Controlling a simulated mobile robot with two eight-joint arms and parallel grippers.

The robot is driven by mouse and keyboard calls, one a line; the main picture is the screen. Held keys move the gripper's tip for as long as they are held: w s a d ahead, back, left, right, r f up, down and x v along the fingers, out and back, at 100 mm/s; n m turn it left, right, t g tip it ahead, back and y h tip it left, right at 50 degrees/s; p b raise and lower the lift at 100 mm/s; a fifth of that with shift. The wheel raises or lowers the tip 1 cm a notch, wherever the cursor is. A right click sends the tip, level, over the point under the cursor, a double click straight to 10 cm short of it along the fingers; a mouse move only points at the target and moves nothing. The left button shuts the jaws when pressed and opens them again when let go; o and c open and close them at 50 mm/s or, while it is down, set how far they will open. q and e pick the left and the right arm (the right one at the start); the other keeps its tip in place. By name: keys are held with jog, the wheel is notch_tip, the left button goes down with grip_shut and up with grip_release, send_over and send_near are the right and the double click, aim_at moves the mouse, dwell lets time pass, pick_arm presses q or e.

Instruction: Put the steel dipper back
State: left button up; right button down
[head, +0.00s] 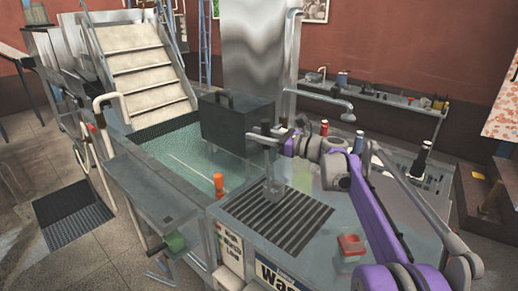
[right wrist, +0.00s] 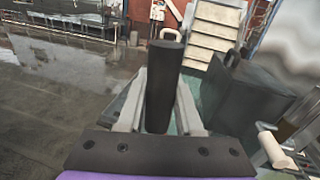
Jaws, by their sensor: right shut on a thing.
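My right gripper (head: 275,136) reaches in from the right and is shut on the dark handle of the steel dipper. In the head view the dipper's grey metal part (head: 272,188) hangs down below the gripper, over the slotted drain grate (head: 260,228). I cannot tell whether its lower end touches the grate. In the right wrist view the black cylindrical handle (right wrist: 163,85) stands between the two grey fingers (right wrist: 160,108); the metal part is hidden there. My left gripper is not in view.
A water tank (head: 160,148) with a dark box (head: 238,122) lies behind and left. An orange cup (head: 218,182) stands near the tank's corner. A tap (head: 335,104) juts out behind.

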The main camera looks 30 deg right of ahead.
aim_at(266, 147)
jog(key=shift+f, duration=1.55)
jog(key=shift+f, duration=0.15)
jog(key=c, duration=0.6)
grip_release()
